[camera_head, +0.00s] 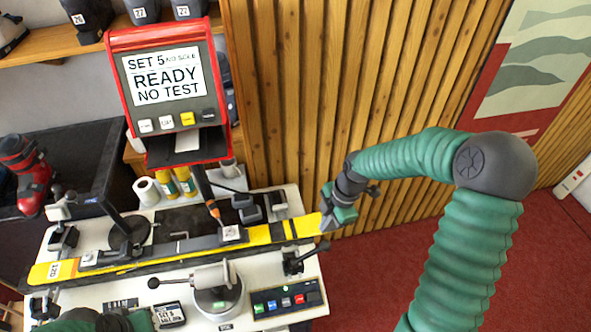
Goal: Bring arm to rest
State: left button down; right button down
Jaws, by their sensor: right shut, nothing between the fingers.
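My right arm, in green ribbed sleeves, comes up from the lower right and bends left to the bench. My right gripper (330,222) is shut and empty beside the right end of the yellow and black ski (284,231). Whether it touches the ski I cannot tell. The ski lies along the bench with the binding parts (231,234) on it. Part of my left arm shows at the bottom left edge; its gripper is out of view.
A red test machine (182,137) reads "SET 5", "READY", "NO TEST". The white bench (236,304) holds a round clamp (217,299), a button box (288,299) and a paper roll (147,190). A red boot (28,172) stands left. Red carpet (372,275) lies open right of the bench.

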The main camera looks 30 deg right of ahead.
jog(key=s+a+f+m+h+b, duration=0.1)
jog(key=s+a+f+m+b, duration=0.3)
jog(key=m+b, duration=0.3)
jog(key=s+a+f+m+t+h+b, duration=0.1)
jog(key=s+a+f+m+b, duration=0.4)
jog(key=m, duration=0.5)
jog(key=shift+a+h+b, duration=0.3)
jog(key=shift+a+b, duration=0.65)
jog(key=shift+a, duration=0.2)
jog(key=shift+d, duration=0.3)
